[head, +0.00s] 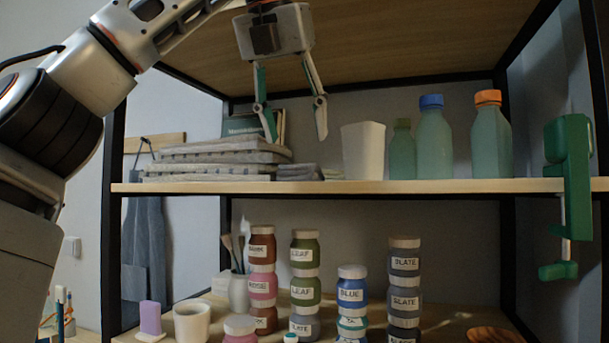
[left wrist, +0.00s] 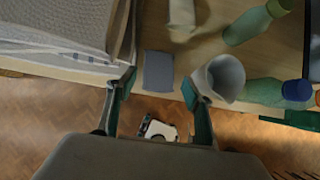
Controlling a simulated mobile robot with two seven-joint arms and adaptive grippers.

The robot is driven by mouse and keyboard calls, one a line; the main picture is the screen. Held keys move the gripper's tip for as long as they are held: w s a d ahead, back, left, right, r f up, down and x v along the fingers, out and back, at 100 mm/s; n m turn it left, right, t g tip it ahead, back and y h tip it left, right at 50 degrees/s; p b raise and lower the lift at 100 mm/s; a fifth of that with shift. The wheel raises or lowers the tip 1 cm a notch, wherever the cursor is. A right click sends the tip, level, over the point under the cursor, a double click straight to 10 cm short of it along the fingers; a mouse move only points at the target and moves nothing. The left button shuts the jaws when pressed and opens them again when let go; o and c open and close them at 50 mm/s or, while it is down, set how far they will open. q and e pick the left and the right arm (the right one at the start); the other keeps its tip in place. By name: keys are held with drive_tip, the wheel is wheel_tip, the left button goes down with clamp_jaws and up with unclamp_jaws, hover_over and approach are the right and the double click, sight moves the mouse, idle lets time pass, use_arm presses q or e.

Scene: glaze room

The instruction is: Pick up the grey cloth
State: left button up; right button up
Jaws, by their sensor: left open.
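The grey cloth (head: 300,172) is a small folded pad lying on the upper shelf, between a stack of folded cloths and a pale cup. In the left wrist view the grey cloth (left wrist: 158,72) shows as a flat grey square near the shelf's front edge, between the fingertips in the picture. My left gripper (head: 297,137) is open and empty above the cloth, fingers pointing down, apart from it. Its two fingers also show in the left wrist view (left wrist: 158,83). My right gripper is not in view.
The stack of folded cloths (head: 215,160) stands close on the left. The pale cup (head: 363,150) and several green bottles (head: 434,145) stand on the right. A green clamp (head: 570,190) grips the shelf edge. Paint jars (head: 304,290) fill the lower shelf.

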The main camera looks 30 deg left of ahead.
sight(301, 174)
use_arm(q)
drive_tip(key=shift+s+x, duration=0.2)
drive_tip(key=shift+x, duration=2.85)
drive_tip(key=shift+f, duration=0.15)
drive_tip(key=c, duration=0.9)
